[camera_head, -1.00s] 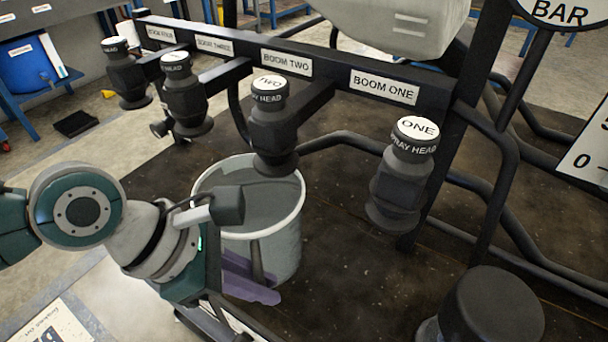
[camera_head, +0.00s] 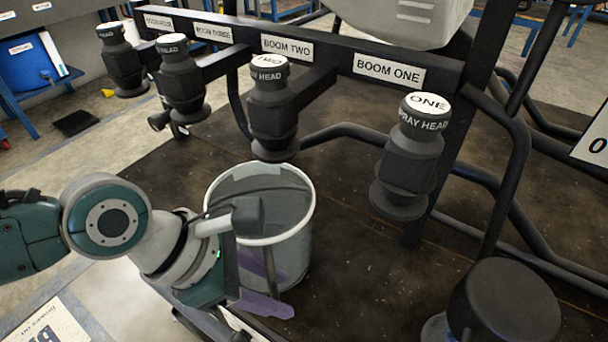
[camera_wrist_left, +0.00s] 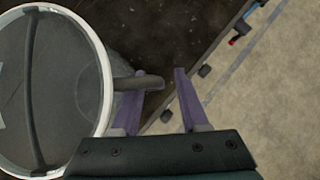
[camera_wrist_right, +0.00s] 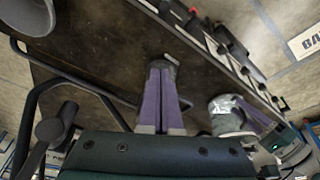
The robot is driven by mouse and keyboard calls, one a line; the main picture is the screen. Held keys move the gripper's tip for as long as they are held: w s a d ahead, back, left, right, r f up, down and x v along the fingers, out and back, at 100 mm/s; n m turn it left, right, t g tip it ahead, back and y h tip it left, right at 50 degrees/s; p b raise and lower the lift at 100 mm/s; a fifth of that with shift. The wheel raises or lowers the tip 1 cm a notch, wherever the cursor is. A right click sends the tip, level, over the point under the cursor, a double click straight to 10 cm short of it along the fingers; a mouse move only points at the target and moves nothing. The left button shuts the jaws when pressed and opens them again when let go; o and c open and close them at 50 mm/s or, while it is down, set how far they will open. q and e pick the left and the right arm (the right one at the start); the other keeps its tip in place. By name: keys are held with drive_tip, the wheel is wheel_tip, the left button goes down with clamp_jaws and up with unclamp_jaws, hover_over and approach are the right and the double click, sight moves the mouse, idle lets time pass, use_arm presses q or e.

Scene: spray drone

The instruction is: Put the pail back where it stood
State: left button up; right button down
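The pale grey pail (camera_head: 298,250) stands upright in the middle of the head view, below and in front of the BOOM TWO spray head. Its dark side handle (camera_head: 270,268) faces my left gripper (camera_head: 268,290). In the left wrist view, the pail (camera_wrist_left: 106,85) fills the left side and its handle (camera_wrist_left: 128,83) reaches into the space between my purple fingers. The fingers are apart, with a visible gap between the handle end and the right finger. My right gripper (camera_wrist_right: 163,68) is shut and empty in the right wrist view. Whether the pail's base touches the mat is unclear.
Black spray heads hang from the boom bar; head TWO (camera_head: 273,110) is just above the pail's far rim and head ONE (camera_head: 408,160) is to its right. A dark round object (camera_head: 505,305) stands front right. Dark mat (camera_head: 380,265) is clear between.

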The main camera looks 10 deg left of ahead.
use_arm(q)
drive_tip(key=shift+r, duration=0.25)
drive_tip(key=p+v, duration=0.6)
drive_tip(key=v, duration=0.5)
drive_tip(key=s+d+r+m, duration=0.2)
drive_tip(key=s+d+m, duration=0.35)
drive_tip(key=m, duration=0.75)
drive_tip(key=s+a+r+m+y, duration=0.3)
drive_tip(key=s+a+m+y, duration=0.2)
drive_tip(key=a+m, duration=0.4)
drive_tip(key=m+y, duration=0.1)
drive_tip(key=m, duration=0.1)
drive_tip(key=shift+s+a+r+m+t, duration=0.2)
drive_tip(key=shift+s+r+m+t, duration=0.15)
drive_tip(key=shift+r+m+t, duration=0.05)
wheel_tip(320, 180, up, 53)
drive_tip(key=p, duration=5.2)
drive_tip(key=shift+f, duration=0.2)
